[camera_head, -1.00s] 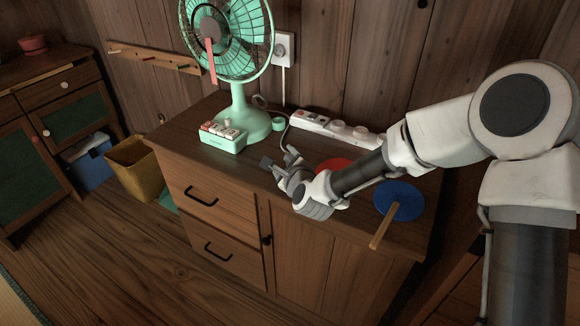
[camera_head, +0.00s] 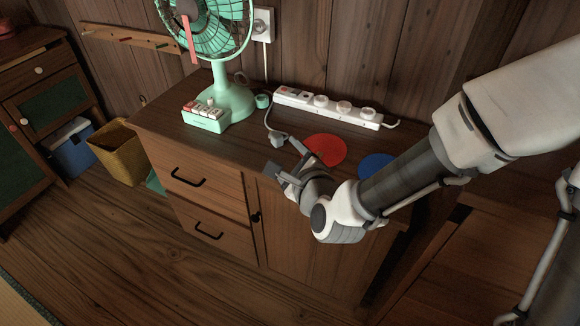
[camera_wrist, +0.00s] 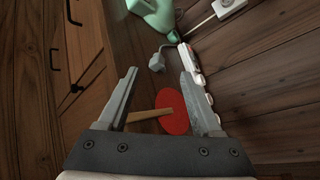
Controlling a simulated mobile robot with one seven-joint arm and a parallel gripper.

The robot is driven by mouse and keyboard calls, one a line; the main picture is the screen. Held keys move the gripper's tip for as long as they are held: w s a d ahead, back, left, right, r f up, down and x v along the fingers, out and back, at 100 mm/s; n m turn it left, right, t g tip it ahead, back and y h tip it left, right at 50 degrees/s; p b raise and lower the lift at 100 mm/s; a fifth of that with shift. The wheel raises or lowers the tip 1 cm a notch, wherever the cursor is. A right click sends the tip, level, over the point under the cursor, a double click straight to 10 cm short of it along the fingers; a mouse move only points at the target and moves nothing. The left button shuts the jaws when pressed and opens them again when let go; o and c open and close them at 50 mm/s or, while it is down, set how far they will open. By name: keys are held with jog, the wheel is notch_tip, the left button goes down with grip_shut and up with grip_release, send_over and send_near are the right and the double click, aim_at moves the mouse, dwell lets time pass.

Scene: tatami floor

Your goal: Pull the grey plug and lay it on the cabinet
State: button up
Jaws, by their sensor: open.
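The grey plug (camera_head: 279,138) lies on the cabinet top (camera_head: 235,148), in front of the left end of the white power strip (camera_head: 332,108). Its cord curves back past the strip's left end. In the wrist view the plug (camera_wrist: 157,62) shows beyond the fingertips, between them in the picture, with clear tabletop around it. My gripper (camera_head: 286,160) is open and empty, a little in front of the plug. The wrist view shows both fingers (camera_wrist: 158,75) spread apart. The strip (camera_wrist: 196,76) is partly hidden there by the right finger. Several white plugs sit in the strip.
A green fan (camera_head: 228,95) stands at the left of the cabinet top. A red round fan (camera_head: 325,150) and a blue one (camera_head: 375,165) lie right of my gripper. A wall outlet (camera_head: 263,22) is behind. A yellow bin (camera_head: 118,155) stands left of the cabinet.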

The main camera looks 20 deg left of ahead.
jog(key=shift+s+d+f+b, duration=0.15)
jog(key=shift+s+d+b, duration=0.6)
jog(key=shift+b, duration=1.2)
jog(key=shift+s+a, duration=0.1)
jog(key=shift+s, duration=0.05)
